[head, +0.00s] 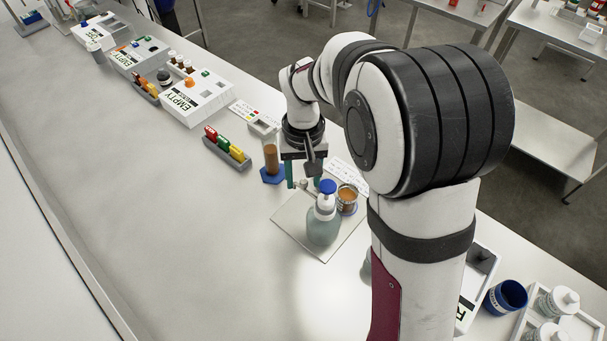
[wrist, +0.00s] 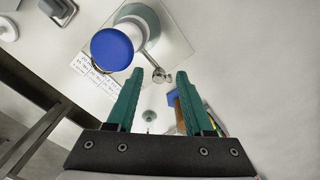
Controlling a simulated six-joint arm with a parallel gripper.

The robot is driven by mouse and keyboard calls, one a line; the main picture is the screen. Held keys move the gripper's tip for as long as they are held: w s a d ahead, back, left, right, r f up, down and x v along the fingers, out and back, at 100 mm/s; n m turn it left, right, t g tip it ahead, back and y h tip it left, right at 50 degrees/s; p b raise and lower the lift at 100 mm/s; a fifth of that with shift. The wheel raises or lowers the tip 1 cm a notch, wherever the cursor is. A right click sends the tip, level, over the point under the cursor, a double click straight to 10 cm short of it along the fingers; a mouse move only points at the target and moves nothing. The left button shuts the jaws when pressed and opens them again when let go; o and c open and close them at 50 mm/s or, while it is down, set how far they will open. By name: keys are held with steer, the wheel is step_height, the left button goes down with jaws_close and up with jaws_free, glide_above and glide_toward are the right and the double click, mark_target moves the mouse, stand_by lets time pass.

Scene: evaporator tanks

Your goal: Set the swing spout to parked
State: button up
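A grey-green tank (head: 323,230) with a blue cap (head: 327,187) stands upright on a pale square plate (head: 290,222) in the head view. In the wrist view, the blue cap (wrist: 112,48) is at upper left. The metal swing spout (wrist: 152,62) reaches from the tank toward lower right, ending in a rounded tip. My gripper (wrist: 160,76) is open, its teal fingers apart, with the spout tip appearing just past the fingertips, in the gap between them. Whether they touch is unclear. In the head view my gripper (head: 304,180) is just behind the tank.
A jar with amber contents (head: 347,197) stands close right of the tank. A brown cylinder on a blue base (head: 271,160) is left of my gripper. A rack of coloured pieces (head: 227,150) lies farther left. The bench front left is clear.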

mark_target(304, 183)
step_height(304, 183, up, 16)
stand_by(0.4)
steer(key=shift+f, duration=0.1)
steer(key=s+d+f+m, duration=0.1)
steer(key=s+f+m, duration=0.1)
steer(key=s, duration=0.6)
steer(key=s+d+f+m+y, duration=0.1)
steer(key=s+f, duration=0.3)
steer(key=s, duration=0.4)
steer(key=s+d+f+m, duration=0.1)
steer(key=s+f+m, duration=0.1)
steer(key=s, duration=0.6)
steer(key=shift+s+d+f+m+y, duration=0.25)
steer(key=shift+d+f+m+y, duration=0.05)
steer(key=shift+f+m+y, duration=0.1)
